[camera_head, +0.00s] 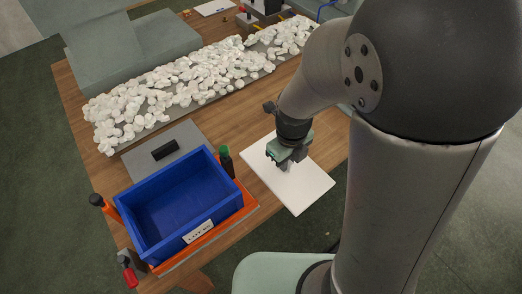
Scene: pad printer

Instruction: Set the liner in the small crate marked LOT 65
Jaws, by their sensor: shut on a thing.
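A small blue crate (205,233) stands at the near left of the wooden table, open and empty as far as I can see. A white label (198,232) on its near wall begins with "LOT"; its number is too small to read surely. A flat white sheet (306,190), which appears to be the liner, is at the right of the crate. My gripper (287,160) points down at the far part of the sheet and is shut on it, as best I can see. The fingertips are partly hidden, and I cannot tell whether the sheet is lifted.
A black block (165,150) lies on a grey mat (190,134). Many white pieces (190,80) cover the back.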

